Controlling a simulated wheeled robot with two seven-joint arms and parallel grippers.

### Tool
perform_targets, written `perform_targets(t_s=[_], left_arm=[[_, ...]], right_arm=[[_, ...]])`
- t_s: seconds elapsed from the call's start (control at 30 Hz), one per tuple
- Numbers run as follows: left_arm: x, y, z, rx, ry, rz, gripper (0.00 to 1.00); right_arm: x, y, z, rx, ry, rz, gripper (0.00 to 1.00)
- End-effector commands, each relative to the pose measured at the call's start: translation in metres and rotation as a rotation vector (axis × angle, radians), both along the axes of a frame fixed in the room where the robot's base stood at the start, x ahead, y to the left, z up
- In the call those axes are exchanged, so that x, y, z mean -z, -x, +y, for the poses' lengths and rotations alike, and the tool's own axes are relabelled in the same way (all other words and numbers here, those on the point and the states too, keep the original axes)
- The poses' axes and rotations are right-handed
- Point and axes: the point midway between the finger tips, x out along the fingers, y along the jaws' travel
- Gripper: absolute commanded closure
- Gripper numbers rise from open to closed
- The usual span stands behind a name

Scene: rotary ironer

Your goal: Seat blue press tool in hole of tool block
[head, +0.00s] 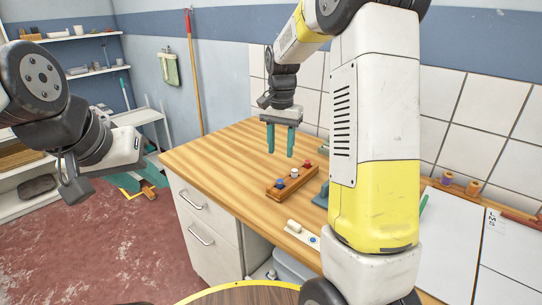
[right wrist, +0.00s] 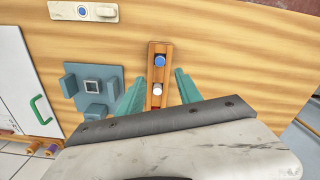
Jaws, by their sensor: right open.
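The wooden tool block (head: 288,188) lies on the wooden worktop and also shows in the right wrist view (right wrist: 151,76). In the head view the blue press tool (head: 280,184) stands upright at its near end, with a white tool (head: 294,173) and a red tool (head: 307,163) behind it in a row. The right wrist view shows the blue tool's round top (right wrist: 159,61) and the white one. My right gripper (head: 281,154) is open and empty above the block, its teal fingers apart.
A blue-grey fixture (right wrist: 92,87) with a square pad stands beside the block, partly hidden in the head view. A pale switch plate (head: 302,234) lies near the front edge. White boards (head: 447,240) lie to the right. The worktop's left part is clear.

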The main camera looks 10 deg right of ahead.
Motion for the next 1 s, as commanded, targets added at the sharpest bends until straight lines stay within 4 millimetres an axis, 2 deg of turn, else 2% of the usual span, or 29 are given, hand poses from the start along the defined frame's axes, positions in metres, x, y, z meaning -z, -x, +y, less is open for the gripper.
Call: perform_targets(t_s=[0.17, 0.27, 0.4, 0.6, 0.8, 0.9, 1.0], left_arm=[[0.0, 0.0, 0.0, 0.0, 0.0, 0.0, 0.64], [0.0, 0.0, 0.0, 0.0, 0.0, 0.0, 0.64], [0.0, 0.0, 0.0, 0.0, 0.0, 0.0, 0.64], [0.0, 0.0, 0.0, 0.0, 0.0, 0.0, 0.64], [0.0, 0.0, 0.0, 0.0, 0.0, 0.0, 0.64], [0.0, 0.0, 0.0, 0.0, 0.0, 0.0, 0.64], [0.0, 0.0, 0.0, 0.0, 0.0, 0.0, 0.64]], right_arm=[[-0.017, 0.006, 0.0, -0.013, -0.008, -0.013, 0.58], [-0.035, 0.023, 0.0, -0.056, -0.032, -0.056, 0.58], [-0.069, 0.069, 0.002, -0.174, -0.074, -0.164, 0.58], [-0.099, 0.147, 0.009, -0.373, -0.092, -0.346, 0.58], [-0.101, 0.21, 0.017, -0.539, -0.056, -0.502, 0.58], [-0.097, 0.229, 0.02, -0.592, -0.035, -0.551, 0.58], [-0.094, 0.239, 0.021, -0.622, -0.019, -0.579, 0.58]])
